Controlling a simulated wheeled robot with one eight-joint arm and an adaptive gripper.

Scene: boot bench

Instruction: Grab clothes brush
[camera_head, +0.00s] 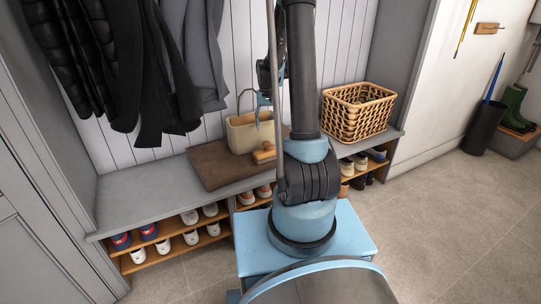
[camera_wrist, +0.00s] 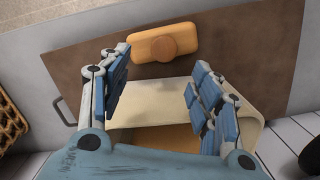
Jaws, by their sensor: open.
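The clothes brush (camera_head: 265,153) is a small orange-brown wooden block lying on a brown board (camera_head: 212,168) on the bench. In the wrist view the brush (camera_wrist: 162,46), with a round knob on top, lies just past my fingertips, beside a cream bin. My gripper (camera_head: 262,98) is above the cream bin (camera_head: 243,134), partly hidden behind my arm in the head view. In the wrist view my gripper (camera_wrist: 160,62) is open, its blue-padded fingers spread with nothing held between them. The brush is apart from both fingers.
The cream bin (camera_wrist: 150,95) stands under and between my fingers. A wicker basket (camera_head: 357,111) is on the bench to the right. Dark coats (camera_head: 140,70) hang at the left. Shoes (camera_head: 190,216) fill shelves below. The bench's left end (camera_head: 140,192) is clear.

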